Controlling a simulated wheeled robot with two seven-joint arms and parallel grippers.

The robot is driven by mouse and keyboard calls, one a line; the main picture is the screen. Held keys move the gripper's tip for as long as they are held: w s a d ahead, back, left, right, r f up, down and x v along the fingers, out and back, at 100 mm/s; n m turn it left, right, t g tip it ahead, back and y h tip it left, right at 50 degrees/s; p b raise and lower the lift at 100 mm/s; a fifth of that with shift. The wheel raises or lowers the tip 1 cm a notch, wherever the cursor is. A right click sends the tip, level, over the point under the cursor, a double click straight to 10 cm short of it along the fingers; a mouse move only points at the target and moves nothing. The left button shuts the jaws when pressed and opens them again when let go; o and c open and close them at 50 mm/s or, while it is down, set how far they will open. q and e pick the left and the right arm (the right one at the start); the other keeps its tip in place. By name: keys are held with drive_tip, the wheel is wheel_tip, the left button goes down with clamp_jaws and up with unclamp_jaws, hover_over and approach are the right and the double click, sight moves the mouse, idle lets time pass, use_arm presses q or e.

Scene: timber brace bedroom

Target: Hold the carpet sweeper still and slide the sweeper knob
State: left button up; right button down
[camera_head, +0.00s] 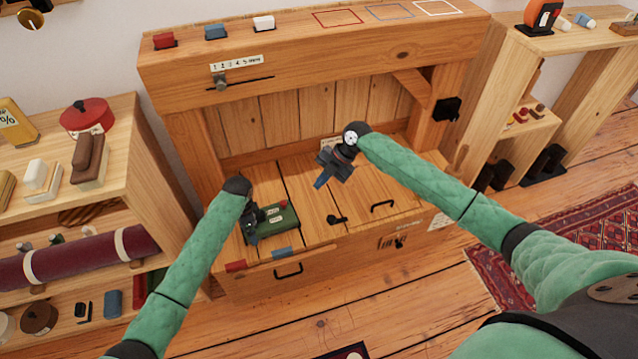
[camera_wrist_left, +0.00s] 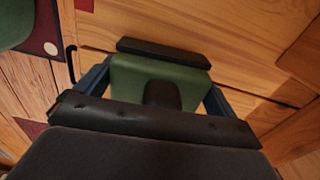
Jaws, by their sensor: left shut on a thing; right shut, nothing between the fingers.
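The green carpet sweeper (camera_head: 280,222) lies on the wooden bench top, left of its middle. Its upper face carries small pale labels and a small red part; I cannot tell for sure which part is the knob. My left gripper (camera_head: 252,230) is shut on the sweeper's left end. In the left wrist view the green body (camera_wrist_left: 130,78) sits between the two dark finger pads, with a dark rounded piece on it. My right gripper (camera_head: 324,176) is shut and empty, above the bench to the right of the sweeper and apart from it.
Red (camera_head: 236,266) and blue (camera_head: 282,252) blocks are at the bench's front edge. A slider (camera_head: 220,82) is on the upper beam. Shelves stand on both sides.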

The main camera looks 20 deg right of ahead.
use_arm(q)
drive_tip(key=o, duration=1)
drive_tip(key=shift+r, duration=0.15)
